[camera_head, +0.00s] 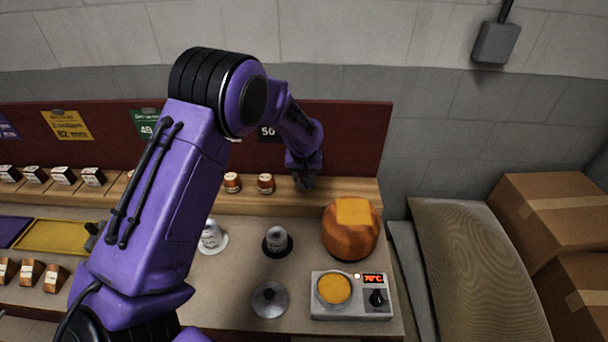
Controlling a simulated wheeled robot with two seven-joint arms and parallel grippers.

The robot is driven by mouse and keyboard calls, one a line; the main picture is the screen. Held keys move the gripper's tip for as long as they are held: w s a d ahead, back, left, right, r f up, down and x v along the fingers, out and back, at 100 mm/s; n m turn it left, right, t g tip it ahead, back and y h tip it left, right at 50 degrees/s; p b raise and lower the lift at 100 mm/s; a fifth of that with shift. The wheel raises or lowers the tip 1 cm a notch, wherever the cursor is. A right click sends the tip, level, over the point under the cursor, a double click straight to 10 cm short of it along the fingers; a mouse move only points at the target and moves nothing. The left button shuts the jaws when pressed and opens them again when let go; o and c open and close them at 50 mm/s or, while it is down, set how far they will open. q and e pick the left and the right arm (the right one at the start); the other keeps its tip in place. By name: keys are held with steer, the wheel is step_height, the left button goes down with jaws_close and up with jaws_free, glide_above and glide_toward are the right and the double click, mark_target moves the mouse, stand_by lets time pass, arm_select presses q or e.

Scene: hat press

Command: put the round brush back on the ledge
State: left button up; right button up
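My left gripper (305,184) is at the right part of the wooden ledge (345,188), just right of two small brown round items with pale labels, a left one (232,183) and a right one (265,183). Its fingers are dark and small, and I cannot tell whether they are open or shut, or whether they hold something. I cannot pick out the round brush with certainty. My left arm rises from the lower left and hides the middle of the ledge. My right gripper is not in view.
A round orange-brown block (350,240) stands behind a heater box (376,301) with a red display. Several small boxes line the left ledge. Cardboard boxes (550,215) are right.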

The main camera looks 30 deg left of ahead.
arm_select(q)
steer(key=shift+o, duration=0.6)
steer(key=shift+s+r, duration=0.1)
steer(key=shift+r, duration=0.05)
steer(key=shift+r, duration=0.45)
steer(key=b+v, duration=0.1)
steer(key=v, duration=1)
steer(key=shift+b, duration=0.3)
steer(key=shift+s, duration=0.15)
